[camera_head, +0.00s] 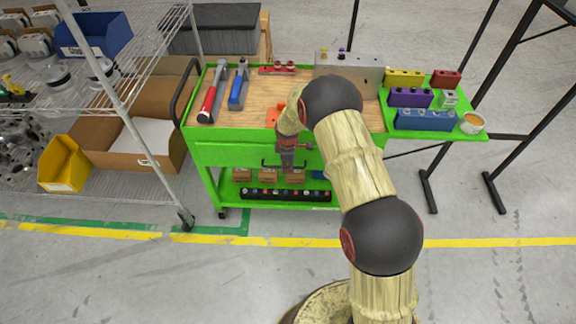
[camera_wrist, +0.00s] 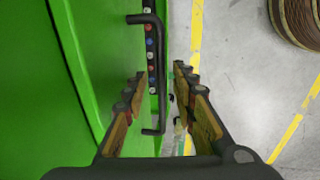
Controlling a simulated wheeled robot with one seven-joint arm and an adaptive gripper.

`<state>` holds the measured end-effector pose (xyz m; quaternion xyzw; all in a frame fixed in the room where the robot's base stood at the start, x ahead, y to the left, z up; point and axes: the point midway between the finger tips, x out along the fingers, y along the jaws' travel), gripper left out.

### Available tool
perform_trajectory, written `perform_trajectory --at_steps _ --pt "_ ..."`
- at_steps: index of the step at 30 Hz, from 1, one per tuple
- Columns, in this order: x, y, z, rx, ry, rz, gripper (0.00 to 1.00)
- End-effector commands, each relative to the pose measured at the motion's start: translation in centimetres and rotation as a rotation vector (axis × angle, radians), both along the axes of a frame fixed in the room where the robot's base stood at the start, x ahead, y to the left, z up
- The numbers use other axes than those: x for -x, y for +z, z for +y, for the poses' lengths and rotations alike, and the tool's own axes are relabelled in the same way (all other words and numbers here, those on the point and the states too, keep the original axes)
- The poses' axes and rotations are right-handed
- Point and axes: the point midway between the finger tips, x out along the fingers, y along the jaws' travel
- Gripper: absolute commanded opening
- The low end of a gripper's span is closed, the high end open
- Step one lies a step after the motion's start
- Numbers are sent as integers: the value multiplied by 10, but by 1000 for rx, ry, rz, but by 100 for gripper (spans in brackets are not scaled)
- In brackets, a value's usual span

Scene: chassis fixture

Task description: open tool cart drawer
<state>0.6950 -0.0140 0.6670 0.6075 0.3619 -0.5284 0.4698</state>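The green tool cart (camera_head: 200,132) stands in the middle of the head view. Its drawer (camera_head: 225,154) is a green front panel under the wooden top and looks closed. The black drawer handle (camera_head: 266,164) is partly hidden by my gripper (camera_head: 287,160) in the head view. In the wrist view the handle (camera_wrist: 160,70) is a long black bar standing off the green drawer face (camera_wrist: 105,45). My gripper (camera_wrist: 164,82) is open, with one finger on each side of the handle's line. I cannot tell whether either finger touches it.
The cart top holds a red-handled tool (camera_head: 208,103), a blue tool (camera_head: 238,90) and several colored blocks. A lower shelf (camera_head: 230,206) carries small boxes and a black strip. A wire rack (camera_head: 150,190) with bins stands at left. The floor in front is clear.

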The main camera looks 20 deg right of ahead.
Motion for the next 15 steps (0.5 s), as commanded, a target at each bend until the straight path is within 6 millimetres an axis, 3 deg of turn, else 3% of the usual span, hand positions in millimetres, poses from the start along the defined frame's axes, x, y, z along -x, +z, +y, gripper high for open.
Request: perform_trajectory --at_steps 5,15 --pt "0 0 0 0 0 0 27" --pt "0 0 0 0 0 0 8"
